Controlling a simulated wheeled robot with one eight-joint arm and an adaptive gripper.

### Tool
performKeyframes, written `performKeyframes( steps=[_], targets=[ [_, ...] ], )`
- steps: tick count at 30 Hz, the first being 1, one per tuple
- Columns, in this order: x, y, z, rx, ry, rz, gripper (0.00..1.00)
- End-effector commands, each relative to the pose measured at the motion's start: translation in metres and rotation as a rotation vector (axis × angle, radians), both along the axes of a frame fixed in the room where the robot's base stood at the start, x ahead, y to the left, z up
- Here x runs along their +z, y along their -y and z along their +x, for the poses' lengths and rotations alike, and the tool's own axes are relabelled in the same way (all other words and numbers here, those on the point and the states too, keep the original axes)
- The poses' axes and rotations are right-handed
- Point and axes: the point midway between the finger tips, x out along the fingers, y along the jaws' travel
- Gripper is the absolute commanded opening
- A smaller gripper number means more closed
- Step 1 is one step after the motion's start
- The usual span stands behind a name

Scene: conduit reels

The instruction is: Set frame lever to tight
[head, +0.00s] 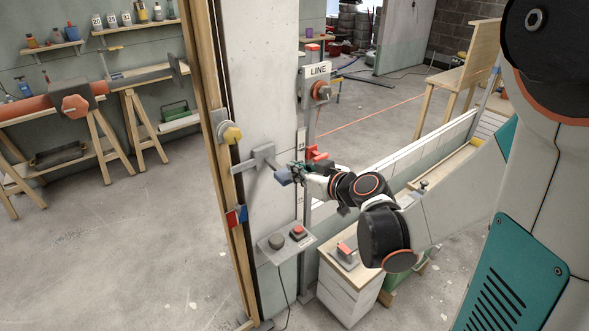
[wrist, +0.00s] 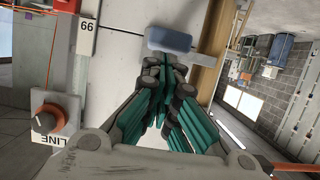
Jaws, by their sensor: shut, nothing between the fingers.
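The frame lever is most likely the grey bar (head: 262,157) with a blue grip (head: 283,177) on the pale panel, beside the wooden post. Its blue grip also shows in the wrist view (wrist: 168,40), just past my fingertips. No tight or loose marking is readable, so I cannot tell its setting. My gripper (head: 296,172) is at the right of the blue grip in the head view. In the wrist view my fingers (wrist: 165,62) are shut with nothing between them. Their tips are very close to the grip; I cannot tell whether they touch it.
A control box with a red button (head: 299,231) juts out below. Open floor lies left.

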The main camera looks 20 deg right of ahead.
Motion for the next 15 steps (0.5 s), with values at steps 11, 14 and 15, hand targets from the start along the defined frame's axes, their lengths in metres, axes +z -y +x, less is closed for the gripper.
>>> performKeyframes(
  steps=[11, 14, 15],
  targets=[
    [-0.022, 0.001, -0.004, -0.001, 0.0, 0.0, 0.0],
    [-0.023, 0.001, -0.004, -0.001, 0.0, 0.0, 0.0],
    [-0.023, 0.001, -0.004, -0.001, 0.0, 0.0, 0.0]
  ],
)
